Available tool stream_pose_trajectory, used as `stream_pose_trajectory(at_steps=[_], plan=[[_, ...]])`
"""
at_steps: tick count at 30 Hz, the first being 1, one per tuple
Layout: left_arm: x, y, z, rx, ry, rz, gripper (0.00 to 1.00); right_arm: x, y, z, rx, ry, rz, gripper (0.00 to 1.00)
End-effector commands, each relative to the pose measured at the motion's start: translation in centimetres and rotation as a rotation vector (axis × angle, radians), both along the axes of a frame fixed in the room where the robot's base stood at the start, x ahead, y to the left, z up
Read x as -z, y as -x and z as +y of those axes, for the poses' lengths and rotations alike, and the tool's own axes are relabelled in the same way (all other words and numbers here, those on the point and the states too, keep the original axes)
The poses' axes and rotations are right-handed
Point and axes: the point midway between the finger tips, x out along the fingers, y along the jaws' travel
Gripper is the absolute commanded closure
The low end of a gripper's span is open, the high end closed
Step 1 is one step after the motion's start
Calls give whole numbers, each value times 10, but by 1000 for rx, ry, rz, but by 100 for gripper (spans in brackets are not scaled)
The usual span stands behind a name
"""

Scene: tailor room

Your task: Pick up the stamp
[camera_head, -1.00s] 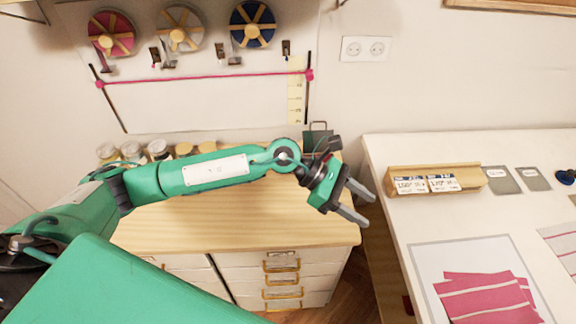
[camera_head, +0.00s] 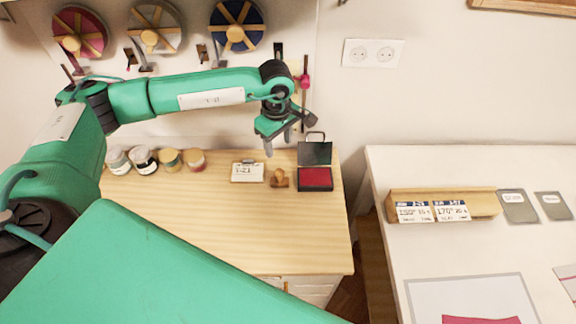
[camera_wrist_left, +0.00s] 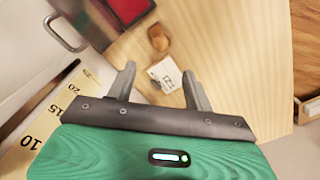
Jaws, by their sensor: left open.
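The stamp (camera_head: 279,178) is small, with a brown wooden handle, and stands on the wooden cabinet top between a white card and the red ink pad. In the left wrist view the stamp (camera_wrist_left: 158,37) shows beyond the fingertips, near the top. My left gripper (camera_head: 280,142) is above and behind the stamp, pointing down, open and empty. Its two spread fingers show in the left wrist view (camera_wrist_left: 160,78). The stamp is apart from the fingers. My right gripper is not in view.
An open ink pad case (camera_head: 315,178) stands right beside the stamp. The white card (camera_head: 247,172) lies to its left, and several jars (camera_head: 145,160) stand farther left. The cabinet top's front (camera_head: 220,230) is clear. A white table (camera_head: 385,160) is on the right.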

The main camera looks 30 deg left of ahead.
Motion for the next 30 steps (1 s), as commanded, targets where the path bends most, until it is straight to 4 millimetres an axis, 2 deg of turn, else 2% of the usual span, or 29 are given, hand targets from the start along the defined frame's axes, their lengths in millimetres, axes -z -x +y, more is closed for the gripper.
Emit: stream_pose_trajectory(at_steps=[2, 5, 10, 14, 17, 20, 24, 30], plan=[[4, 0, 2, -1, -6, 3, 48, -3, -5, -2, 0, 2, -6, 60], [17, 1, 2, -1, -7, 5, 48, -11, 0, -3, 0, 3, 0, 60], [51, 1, 2, -2, -6, 6, 48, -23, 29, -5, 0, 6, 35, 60], [72, 1, 1, -1, -6, 4, 48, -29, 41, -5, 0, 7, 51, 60], [82, 1, 1, -1, -5, 2, 48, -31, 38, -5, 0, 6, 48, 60], [86, 1, 1, 0, -6, 2, 48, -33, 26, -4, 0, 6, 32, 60], [94, 1, 1, -1, -4, 4, 48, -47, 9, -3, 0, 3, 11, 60], [119, 2, 0, -1, -6, 4, 48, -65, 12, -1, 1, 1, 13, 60]])
